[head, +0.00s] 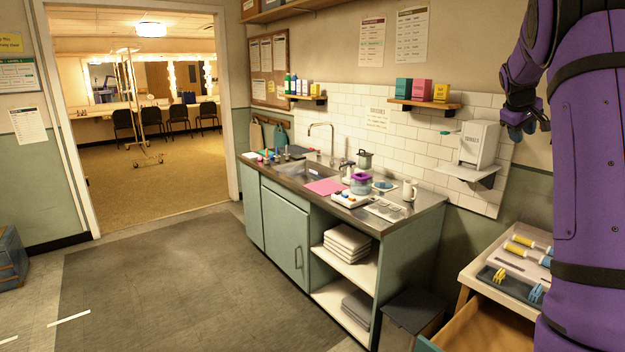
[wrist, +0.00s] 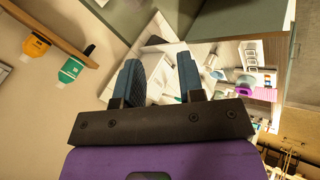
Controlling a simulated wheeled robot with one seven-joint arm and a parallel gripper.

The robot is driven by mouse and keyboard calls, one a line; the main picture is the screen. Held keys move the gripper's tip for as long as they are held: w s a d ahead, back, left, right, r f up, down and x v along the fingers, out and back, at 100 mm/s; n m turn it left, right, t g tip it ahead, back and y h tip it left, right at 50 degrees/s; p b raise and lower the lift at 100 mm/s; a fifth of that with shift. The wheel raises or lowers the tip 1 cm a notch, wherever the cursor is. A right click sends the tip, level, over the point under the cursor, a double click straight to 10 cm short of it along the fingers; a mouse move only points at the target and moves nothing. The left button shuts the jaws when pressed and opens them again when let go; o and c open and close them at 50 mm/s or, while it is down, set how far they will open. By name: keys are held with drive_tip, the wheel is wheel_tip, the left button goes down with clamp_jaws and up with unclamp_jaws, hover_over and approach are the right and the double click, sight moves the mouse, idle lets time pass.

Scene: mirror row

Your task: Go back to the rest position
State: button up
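My gripper (head: 522,132) hangs at the upper right of the head view, at the end of my raised purple arm.
A counter with a sink (head: 305,170) stands in the middle. The towel dispenser (head: 480,145) is on the wall. A pale cabinet (head: 470,272) at lower right has an open drawer (head: 485,328). Shelves (head: 425,104) line the wall. The dark floor mat (head: 190,285) is clear.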

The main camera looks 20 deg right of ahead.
drive_tip(key=s+a+r+t+y, duration=0.15)
drive_tip(key=s+a, duration=0.25)
drive_tip(key=a, duration=0.6)
drive_tip(key=s+a+r+y, duration=0.15)
drive_tip(key=s+a, duration=0.25)
drive_tip(key=a, duration=0.6)
drive_tip(key=s+a+r+t+y, duration=0.1)
drive_tip(key=s+a+r, duration=0.1)
drive_tip(key=s+a, duration=0.5)
drive_tip(key=s+a+f+y, duration=0.1)
drive_tip(key=s+a+f, duration=0.3)
drive_tip(key=s+a, duration=0.5)
drive_tip(key=s+a+f+y, duration=0.1)
drive_tip(key=s+a+f, duration=0.3)
drive_tip(key=s+a, duration=0.5)
drive_tip(key=shift+a+f+n+y, duration=0.3)
drive_tip(key=shift+a+f+n, duration=0.1)
drive_tip(key=shift+a, duration=0.65)
